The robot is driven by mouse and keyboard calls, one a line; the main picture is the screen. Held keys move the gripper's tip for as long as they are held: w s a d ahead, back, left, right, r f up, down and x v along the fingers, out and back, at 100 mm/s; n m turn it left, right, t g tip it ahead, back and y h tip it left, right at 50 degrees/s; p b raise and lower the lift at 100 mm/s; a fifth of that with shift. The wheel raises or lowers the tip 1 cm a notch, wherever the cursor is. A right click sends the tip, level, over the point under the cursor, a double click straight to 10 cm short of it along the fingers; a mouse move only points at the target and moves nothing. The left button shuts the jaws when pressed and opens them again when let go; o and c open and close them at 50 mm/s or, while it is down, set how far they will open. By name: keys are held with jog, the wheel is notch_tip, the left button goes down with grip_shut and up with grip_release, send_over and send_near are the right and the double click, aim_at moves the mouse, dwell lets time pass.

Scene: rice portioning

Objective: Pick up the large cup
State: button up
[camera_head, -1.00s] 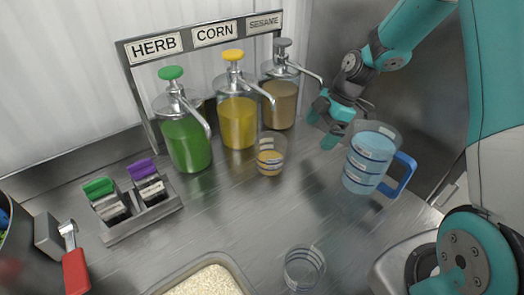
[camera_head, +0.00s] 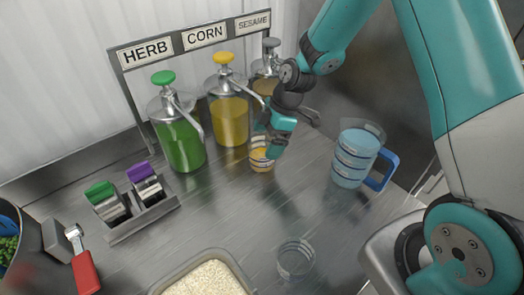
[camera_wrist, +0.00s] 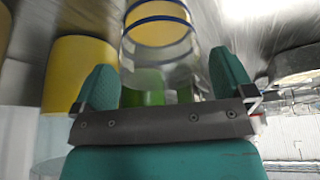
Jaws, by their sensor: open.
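A clear cup (camera_head: 260,162) with blue bands and yellow liquid in it stands upright on the steel counter, in front of the dispensers. My gripper (camera_head: 277,144) is beside it and hides part of its right side. In the wrist view the same cup (camera_wrist: 160,45) is just ahead of the open, empty fingers (camera_wrist: 164,85), roughly between their lines. I cannot tell whether they touch it. A second clear cup (camera_head: 296,260), seemingly empty, stands near the front of the counter. I cannot tell for sure which cup is the larger.
Herb (camera_head: 182,145), corn (camera_head: 230,122) and sesame (camera_head: 264,84) pump dispensers stand behind. A pitcher (camera_head: 355,160) of blue liquid stands at right. A rice tray (camera_head: 170,283) is in front, a shaker rack (camera_head: 140,215) at left. The middle counter is clear.

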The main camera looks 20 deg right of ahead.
aim_at(262, 146)
jog(key=shift+p+x, duration=0.6)
jog(key=shift+x, duration=0.95)
jog(key=shift+r, duration=0.1)
jog(key=c, duration=1)
jog(key=shift+c, duration=0.2)
jog(key=shift+r, duration=0.15)
